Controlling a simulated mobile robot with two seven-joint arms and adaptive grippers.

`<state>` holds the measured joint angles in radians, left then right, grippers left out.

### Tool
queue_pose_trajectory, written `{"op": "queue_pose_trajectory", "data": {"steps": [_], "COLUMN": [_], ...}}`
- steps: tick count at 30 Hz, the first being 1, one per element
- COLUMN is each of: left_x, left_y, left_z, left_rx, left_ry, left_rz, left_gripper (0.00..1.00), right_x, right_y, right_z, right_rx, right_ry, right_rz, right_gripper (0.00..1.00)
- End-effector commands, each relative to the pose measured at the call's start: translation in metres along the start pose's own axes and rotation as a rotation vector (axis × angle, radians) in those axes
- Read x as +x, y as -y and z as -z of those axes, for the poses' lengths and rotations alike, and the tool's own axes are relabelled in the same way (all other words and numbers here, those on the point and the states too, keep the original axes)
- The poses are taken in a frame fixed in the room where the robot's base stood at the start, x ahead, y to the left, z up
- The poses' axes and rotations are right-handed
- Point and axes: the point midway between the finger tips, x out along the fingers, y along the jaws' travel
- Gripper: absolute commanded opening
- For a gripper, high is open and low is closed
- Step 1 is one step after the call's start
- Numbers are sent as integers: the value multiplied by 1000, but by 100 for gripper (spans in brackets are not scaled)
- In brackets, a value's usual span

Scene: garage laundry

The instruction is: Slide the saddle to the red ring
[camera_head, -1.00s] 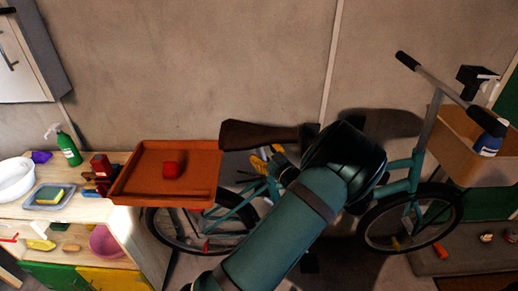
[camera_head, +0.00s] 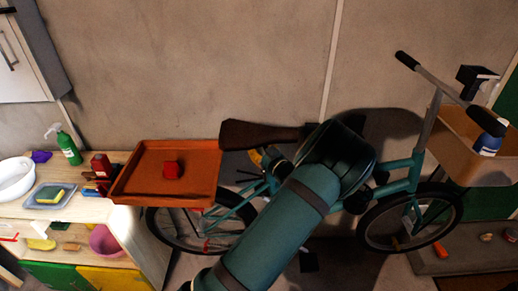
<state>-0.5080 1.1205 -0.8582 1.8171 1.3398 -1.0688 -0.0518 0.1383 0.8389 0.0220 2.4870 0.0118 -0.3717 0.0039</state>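The dark brown saddle (camera_head: 262,135) sits on top of the teal bicycle (camera_head: 402,176), its wide end to the left. My teal arm comes in from the lower left and covers the middle of the bicycle, including most of what is under the saddle. Dark parts that look like my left gripper (camera_head: 272,160) show just below the saddle, beside a small yellow piece (camera_head: 256,157). Its fingertips are not clear, so I cannot tell whether it is open or touching the saddle or post. I cannot make out the red ring. My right gripper is not in view.
A wooden bench (camera_head: 85,208) with a green spray bottle (camera_head: 69,148) and basin (camera_head: 16,172) is at left. A basket (camera_head: 462,160) is on the bicycle's front. The wall behind is bare.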

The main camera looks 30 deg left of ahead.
Motion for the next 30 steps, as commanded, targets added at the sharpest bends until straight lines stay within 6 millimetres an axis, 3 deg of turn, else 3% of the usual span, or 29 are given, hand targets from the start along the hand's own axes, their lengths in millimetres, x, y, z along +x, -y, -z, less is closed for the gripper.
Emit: {"op": "queue_pose_trajectory", "data": {"steps": [8,16,17,19,30], "left_x": [6,7,7,6,3], "left_y": [-1,-1,-1,-1,0], "left_z": [42,41,40,40,39], "left_rx": [-4,-2,-2,-2,-1], "left_ry": [-7,-7,-6,-6,-2], "left_rz": [1,0,0,0,0], "left_gripper": [0,0,34,58,58], "right_x": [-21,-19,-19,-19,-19], "right_y": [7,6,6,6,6], "right_z": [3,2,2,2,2], "right_rx": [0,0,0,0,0], "right_ry": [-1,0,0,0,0], "right_rz": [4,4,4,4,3], "right_gripper": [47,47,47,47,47]}}
